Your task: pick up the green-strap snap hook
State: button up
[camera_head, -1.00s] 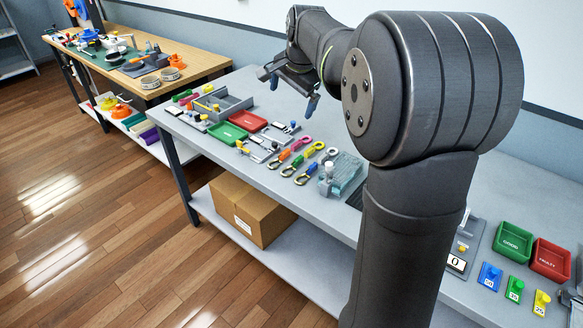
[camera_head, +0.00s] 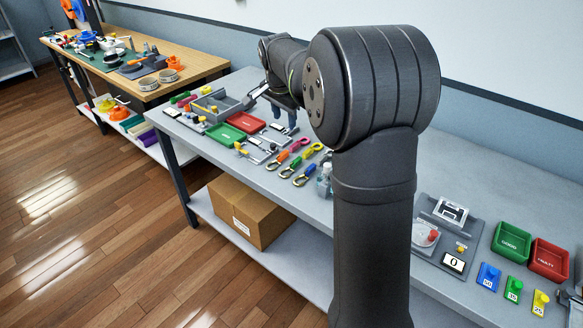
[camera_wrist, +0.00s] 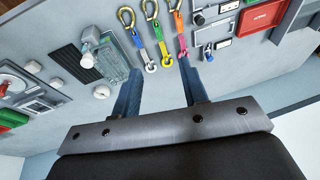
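In the wrist view, the left one (camera_wrist: 135,38), middle one (camera_wrist: 158,33) and right one (camera_wrist: 180,22) show. The group also shows in the head view (camera_head: 297,160). My gripper (camera_wrist: 160,75) is open and empty, its two blue fingers apart. In the head view my gripper (camera_head: 284,117) hangs above the bench behind the hooks.
A clear bottle-like item (camera_wrist: 112,62) stands beside the left hook. A red tray (camera_wrist: 262,15) and a green tray (camera_head: 226,134) are beyond the hooks' other side. My own arm hides part of the bench in the head view.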

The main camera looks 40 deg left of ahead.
jog(key=t+h, duration=0.1)
jog(key=h, duration=0.1)
send_near(294, 162)
jog(key=x, duration=0.3)
jog(key=shift+s, duration=0.15)
jog(key=shift+x, duration=3)
jog(key=shift+r, duration=0.1)
grip_shut()
